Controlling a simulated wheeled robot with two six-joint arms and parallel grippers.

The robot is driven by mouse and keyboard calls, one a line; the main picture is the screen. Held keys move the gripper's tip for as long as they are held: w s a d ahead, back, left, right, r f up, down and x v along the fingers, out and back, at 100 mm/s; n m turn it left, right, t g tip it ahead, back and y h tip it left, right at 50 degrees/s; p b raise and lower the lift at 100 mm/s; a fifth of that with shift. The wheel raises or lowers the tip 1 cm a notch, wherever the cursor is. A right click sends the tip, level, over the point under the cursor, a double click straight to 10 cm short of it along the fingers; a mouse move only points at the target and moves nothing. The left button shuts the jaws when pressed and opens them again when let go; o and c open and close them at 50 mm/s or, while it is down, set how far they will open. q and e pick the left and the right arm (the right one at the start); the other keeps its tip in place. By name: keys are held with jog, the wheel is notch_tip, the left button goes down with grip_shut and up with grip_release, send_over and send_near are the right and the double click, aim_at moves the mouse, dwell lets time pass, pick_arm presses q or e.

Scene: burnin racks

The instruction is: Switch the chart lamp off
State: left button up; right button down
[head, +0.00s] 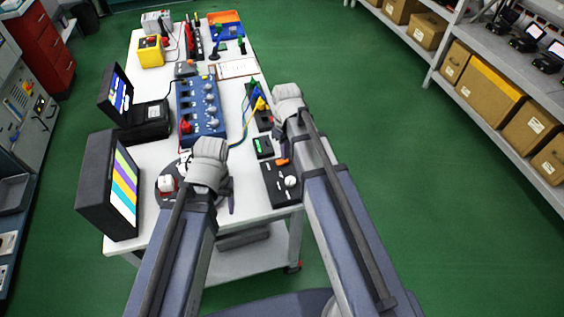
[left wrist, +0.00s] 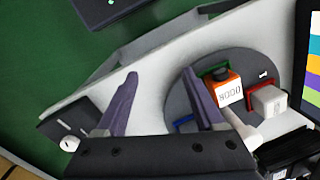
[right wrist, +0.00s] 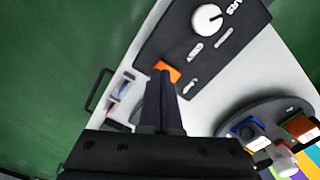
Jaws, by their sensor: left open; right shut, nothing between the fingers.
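A black control box (head: 278,196) stands at the near right corner of the white table, with a white knob (head: 291,181) and an orange switch (head: 282,162). In the right wrist view the orange switch (right wrist: 168,71) is at the tips of my right gripper (right wrist: 160,75). That gripper is shut and empty; I cannot tell whether it touches the switch. A screen with lit colour stripes (head: 124,184) stands at the table's left edge. No part is plainly marked as the chart lamp.
On the turntable are an orange block (left wrist: 226,88), a white block (left wrist: 268,102) and other small items. A blue panel with knobs (head: 203,108), a laptop-like display (head: 118,93) and cables fill the table's middle. Shelves with boxes (head: 489,88) stand right, across clear green floor.

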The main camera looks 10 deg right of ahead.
pick_arm(q)
jog(key=shift+f+b, duration=0.6)
jog(key=shift+f, duration=0.1)
pick_arm(e)
jog(key=shift+f, duration=0.65)
pick_arm(q)
jog(key=shift+r, duration=0.1)
pick_arm(e)
notch_tip(320, 180, up, 7)
jog(key=p, duration=0.7)
jog(key=shift+r, duration=0.1)
pick_arm(q)
notch_tip(320, 180, up, 7)
pick_arm(e)
jog(key=s+a+m+h, duration=0.1)
jog(key=s+a+m, duration=0.1)
jog(key=s+a, duration=0.8)
jog(key=s, duration=0.4)
jog(key=shift+s+a+m, duration=0.15)
jog(key=shift+a+m, duration=0.1)
jog(key=shift+m, duration=0.05)
dwell(0.3)
